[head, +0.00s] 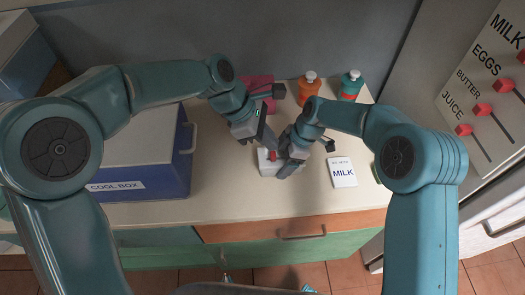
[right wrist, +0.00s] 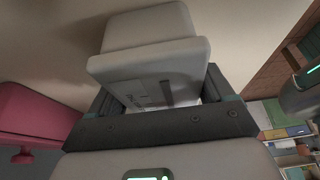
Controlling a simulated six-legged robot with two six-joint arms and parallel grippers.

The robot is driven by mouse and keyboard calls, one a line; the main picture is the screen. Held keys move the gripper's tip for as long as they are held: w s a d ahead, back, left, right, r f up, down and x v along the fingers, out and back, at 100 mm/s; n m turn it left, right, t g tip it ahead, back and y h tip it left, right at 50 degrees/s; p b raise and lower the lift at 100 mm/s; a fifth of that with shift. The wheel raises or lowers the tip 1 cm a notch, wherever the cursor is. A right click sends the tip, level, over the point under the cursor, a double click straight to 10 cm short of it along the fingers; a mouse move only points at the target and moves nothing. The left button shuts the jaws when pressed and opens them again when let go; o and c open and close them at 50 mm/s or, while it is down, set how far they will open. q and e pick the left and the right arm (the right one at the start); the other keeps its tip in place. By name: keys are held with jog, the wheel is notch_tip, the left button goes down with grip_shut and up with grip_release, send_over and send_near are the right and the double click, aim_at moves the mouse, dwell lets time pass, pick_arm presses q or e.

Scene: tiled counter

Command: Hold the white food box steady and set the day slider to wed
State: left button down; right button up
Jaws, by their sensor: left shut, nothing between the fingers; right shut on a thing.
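The white food box (head: 264,168) lies on the counter in the middle of the head view, partly covered by my grippers. A small red part (head: 272,155) shows on it, probably the day slider; its day marks are too small to read. My right gripper (head: 281,170) is shut on the white food box, and the box (right wrist: 150,55) shows between its fingers in the right wrist view. My left gripper (head: 268,142) is shut and empty, just above the far side of the box near the red part. I cannot tell if it touches.
A blue cool box (head: 150,165) stands at the left. A pink box (head: 262,86), an orange bottle (head: 309,92) and a teal bottle (head: 350,86) stand behind. A milk card (head: 342,173) lies at the right. A board with red sliders (head: 490,90) is on the far right.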

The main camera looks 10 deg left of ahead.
pick_arm(q)
jog(key=w+a+f+n+t+h, duration=0.1)
jog(key=a+f+n+h, duration=0.15)
jog(key=a, duration=0.75)
pick_arm(e)
jog(key=shift+a, duration=0.1)
pick_arm(q)
send_near(270, 157)
jog(key=shift+h, duration=0.25)
jog(key=x, duration=0.4)
jog(key=shift+s+d, duration=0.15)
jog(key=shift+s, duration=0.1)
jog(key=shift+w+d+f, duration=0.15)
jog(key=shift+d+f, duration=0.15)
jog(key=shift+f, duration=0.15)
jog(key=shift+d, duration=0.1)
